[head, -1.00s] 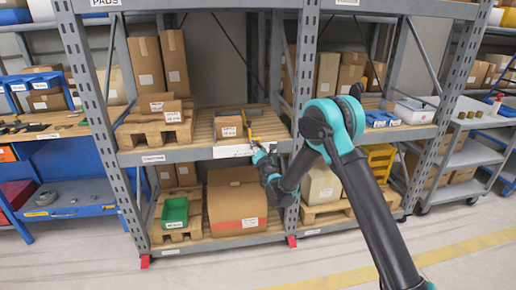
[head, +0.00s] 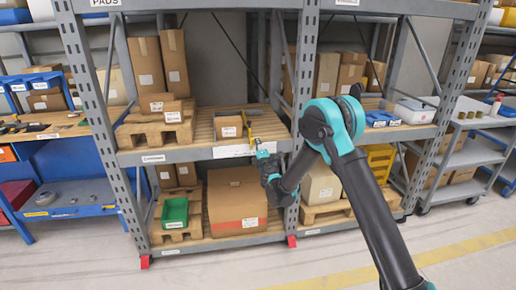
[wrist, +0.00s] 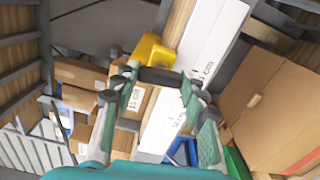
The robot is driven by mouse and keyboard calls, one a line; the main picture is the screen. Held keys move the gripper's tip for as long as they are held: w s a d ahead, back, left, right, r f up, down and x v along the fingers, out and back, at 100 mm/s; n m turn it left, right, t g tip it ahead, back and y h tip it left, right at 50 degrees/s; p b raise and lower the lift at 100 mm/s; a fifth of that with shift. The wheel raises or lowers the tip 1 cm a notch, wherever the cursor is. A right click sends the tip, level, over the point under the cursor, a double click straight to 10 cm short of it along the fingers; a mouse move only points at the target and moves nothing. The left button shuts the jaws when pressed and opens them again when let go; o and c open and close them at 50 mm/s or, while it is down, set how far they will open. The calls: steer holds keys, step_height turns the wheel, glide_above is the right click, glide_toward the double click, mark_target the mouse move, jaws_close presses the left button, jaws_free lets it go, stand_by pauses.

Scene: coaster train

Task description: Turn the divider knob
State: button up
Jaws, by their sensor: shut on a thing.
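The yellow divider (head: 250,128) stands on the middle shelf at its front edge, beside a small cardboard box. In the wrist view its yellow body (wrist: 153,52) shows just beyond my fingertips, next to a white labelled strip. A dark knob (wrist: 160,76) lies crosswise between the fingertips. My gripper (wrist: 159,82) is shut on this knob, with one finger at each end. In the head view my gripper (head: 262,150) is at the shelf's front edge, just below the divider. The fingers hide part of the knob.
The small box (head: 228,127) sits left of the divider. The white strip (head: 233,151) runs along the shelf front. A large carton (head: 237,205) and a green bin (head: 175,212) stand on the shelf below. A rack upright is close on the right.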

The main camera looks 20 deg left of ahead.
steer(key=shift+s+m, duration=0.1)
steer(key=shift+m, duration=0.2)
steer(key=o, duration=1.2)
steer(key=shift+c, duration=0.2)
steer(key=v, duration=1.2)
steer(key=shift+f, duration=0.1)
